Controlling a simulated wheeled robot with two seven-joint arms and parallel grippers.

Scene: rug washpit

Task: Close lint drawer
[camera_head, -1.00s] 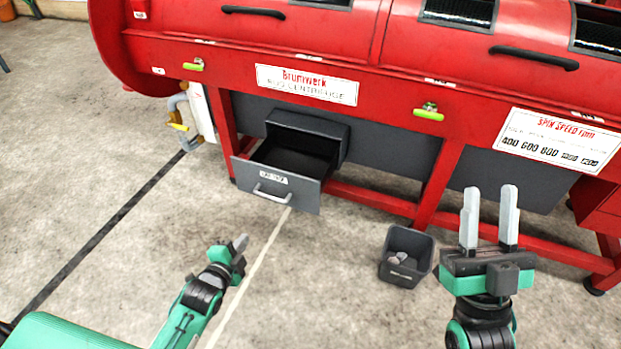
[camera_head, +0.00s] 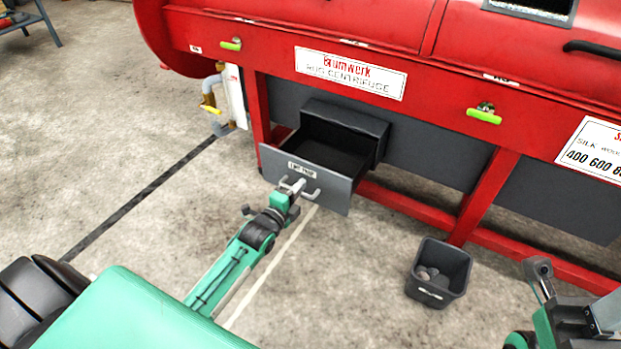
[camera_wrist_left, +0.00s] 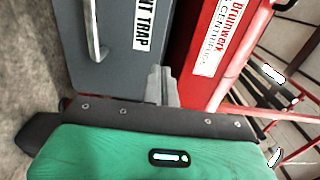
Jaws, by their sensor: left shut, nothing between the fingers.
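The grey lint drawer (camera_head: 330,184) stands pulled out, open at the top, below the red rug centrifuge (camera_head: 270,45). Its front carries a white label and a pale bar handle (camera_head: 311,194). In the left wrist view the drawer front (camera_wrist_left: 120,70) fills the left, with the label reading "NT TRAP" and the handle (camera_wrist_left: 95,30). My left gripper (camera_head: 299,186) is shut and empty, its fingertips at the drawer front beside the handle; I cannot tell whether they touch.
A small dark bin (camera_head: 437,272) with grey lumps in it stands on the floor right of the drawer. Red machine legs (camera_head: 487,195) and a low red rail stand behind it. A yellow-handled valve (camera_head: 209,100) is at the left. The floor in front is mostly clear.

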